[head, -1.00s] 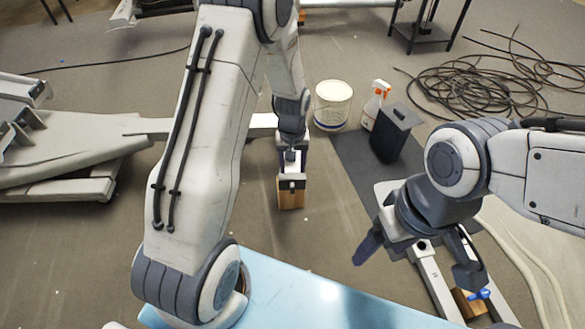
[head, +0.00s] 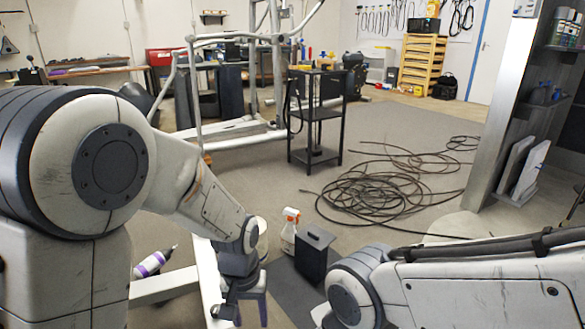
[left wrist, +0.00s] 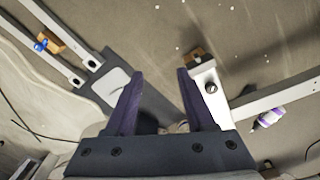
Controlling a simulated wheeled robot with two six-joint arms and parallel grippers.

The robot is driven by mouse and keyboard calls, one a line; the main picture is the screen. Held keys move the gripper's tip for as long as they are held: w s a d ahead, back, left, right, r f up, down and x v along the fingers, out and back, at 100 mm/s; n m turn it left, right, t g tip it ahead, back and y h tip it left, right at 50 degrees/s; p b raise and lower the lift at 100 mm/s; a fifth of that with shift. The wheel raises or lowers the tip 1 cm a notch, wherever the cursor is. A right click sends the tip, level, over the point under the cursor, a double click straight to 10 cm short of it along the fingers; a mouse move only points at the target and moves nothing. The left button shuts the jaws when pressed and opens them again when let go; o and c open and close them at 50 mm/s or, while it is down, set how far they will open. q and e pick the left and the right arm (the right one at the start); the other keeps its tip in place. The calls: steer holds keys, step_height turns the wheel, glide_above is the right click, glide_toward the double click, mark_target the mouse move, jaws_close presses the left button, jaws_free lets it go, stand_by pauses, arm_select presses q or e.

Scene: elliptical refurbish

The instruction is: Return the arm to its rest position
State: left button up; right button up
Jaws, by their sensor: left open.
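My left arm (head: 110,165) comes in from the left and reaches toward the bottom middle of the head view. Its gripper (head: 243,309) hangs with its dark fingers apart near the bottom edge. In the left wrist view the two purple-grey fingers of the left gripper (left wrist: 159,73) are spread, with nothing between them. My right arm (head: 480,285) crosses the lower right of the head view. Its gripper is below the picture edge.
A white and orange spray bottle (head: 290,230) and a dark bin (head: 313,254) stand just right of my left gripper. A white and purple bottle (head: 154,262) is at left. Coiled cable (head: 375,195) lies on the floor. A black cart (head: 315,115) stands behind. A wooden block (left wrist: 195,57) sits at a metal bar's end.

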arm_select(q)
steer(key=s+d+r+m+p, duration=0.2)
steer(key=s+r+m, duration=0.2)
steer(key=s+r, duration=0.4)
steer(key=s+d+r+m+p, duration=0.3)
steer(key=s+r, duration=0.3)
steer(key=s, duration=0.3)
step_height(320, 180, up, 38)
steer(key=p, duration=3.7)
steer(key=shift+s+a+f+h, duration=0.15)
steer(key=shift+a+f+h, duration=0.1)
steer(key=shift+a+h, duration=0.05)
arm_select(e)
step_height(320, 180, up, 44)
steer(key=shift+f, duration=0.25)
